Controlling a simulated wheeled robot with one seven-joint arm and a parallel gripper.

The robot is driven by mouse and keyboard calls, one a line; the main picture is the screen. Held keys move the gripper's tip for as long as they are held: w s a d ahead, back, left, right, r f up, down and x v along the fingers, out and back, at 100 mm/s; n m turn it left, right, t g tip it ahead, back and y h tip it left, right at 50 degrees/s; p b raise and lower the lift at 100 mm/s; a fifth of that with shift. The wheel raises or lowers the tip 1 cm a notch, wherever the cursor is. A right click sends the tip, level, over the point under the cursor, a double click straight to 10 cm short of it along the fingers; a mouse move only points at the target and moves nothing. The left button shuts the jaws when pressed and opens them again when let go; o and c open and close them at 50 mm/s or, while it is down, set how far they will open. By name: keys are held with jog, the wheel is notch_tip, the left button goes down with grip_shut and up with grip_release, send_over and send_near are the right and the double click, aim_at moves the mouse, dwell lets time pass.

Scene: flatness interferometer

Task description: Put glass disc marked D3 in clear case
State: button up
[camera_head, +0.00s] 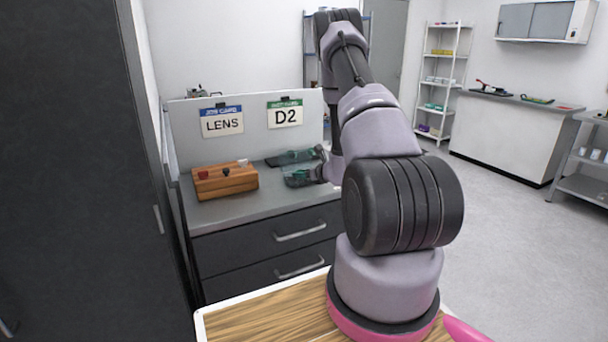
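I cannot make out a glass disc marked D3 or a clear case in this view. My arm rises from its base and bends over at the back. Its far end comes down by the grey counter (258,202), partly hidden behind my nearer links. A dark and teal shape that looks like my gripper (304,178) is low over the right part of the counter and points left. Its fingertips are too small to read. Behind it lies a flat dark and teal item (288,157), which I cannot identify.
A wooden block (226,184) with small red, black and white pieces on top stands left on the counter. A dark cabinet (80,170) is close at left. The floor at right is clear.

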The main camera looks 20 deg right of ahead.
jog(key=shift+f, duration=0.15)
jog(key=o, duration=1.4)
jog(key=shift+c, duration=0.2)
